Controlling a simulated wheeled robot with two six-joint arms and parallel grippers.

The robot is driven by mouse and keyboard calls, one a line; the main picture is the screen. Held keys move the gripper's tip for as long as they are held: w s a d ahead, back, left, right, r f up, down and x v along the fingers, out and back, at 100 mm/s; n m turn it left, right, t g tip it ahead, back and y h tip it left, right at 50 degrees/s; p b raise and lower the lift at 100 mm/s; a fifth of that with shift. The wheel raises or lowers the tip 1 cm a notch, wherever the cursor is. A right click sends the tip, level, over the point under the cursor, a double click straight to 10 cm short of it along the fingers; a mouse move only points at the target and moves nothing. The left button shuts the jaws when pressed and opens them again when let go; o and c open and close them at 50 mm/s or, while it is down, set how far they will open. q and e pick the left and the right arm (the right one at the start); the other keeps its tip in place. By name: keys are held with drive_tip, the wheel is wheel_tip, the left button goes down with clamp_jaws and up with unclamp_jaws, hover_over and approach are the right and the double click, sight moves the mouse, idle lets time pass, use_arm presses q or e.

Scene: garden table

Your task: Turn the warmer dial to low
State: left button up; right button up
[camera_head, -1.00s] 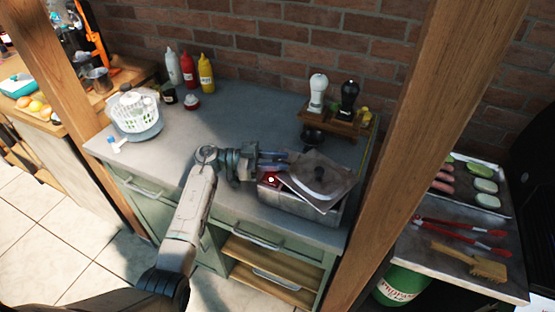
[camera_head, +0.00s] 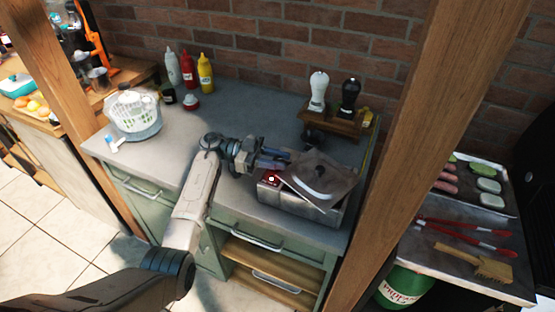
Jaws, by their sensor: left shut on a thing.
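The warmer (camera_head: 300,206) is a silver metal box near the front right of the counter. Its grey lid (camera_head: 335,183) with a dark handle lies askew and tilted over it. At the uncovered left corner a red patch (camera_head: 268,174) with a small white spot shows. I cannot make out a dial or its setting. My left gripper (camera_head: 284,158) reaches in from the left, its fingers at the lid's back-left edge. It is shut on the lid, as far as the view shows; the fingertips are partly hidden. My right gripper is not in view.
A wooden rack (camera_head: 338,121) with a white and a black mill stands behind the warmer. A salad spinner (camera_head: 134,112) and sauce bottles (camera_head: 188,72) stand at the left and back. A wooden post (camera_head: 420,150) rises right of the counter. The counter's middle is clear.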

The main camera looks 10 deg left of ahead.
use_arm(q)
drive_tip(key=o, duration=0.9)
drive_tip(key=shift+o, duration=0.2)
drive_tip(key=w+a+b, duration=0.1)
drive_tip(key=a+b, duration=0.3)
drive_tip(key=a, duration=0.6)
drive_tip(key=shift+w+a, duration=0.2)
drive_tip(key=shift+a, duration=0.15)
drive_tip(key=shift+s+f, duration=0.1)
drive_tip(key=shift+f, duration=0.05)
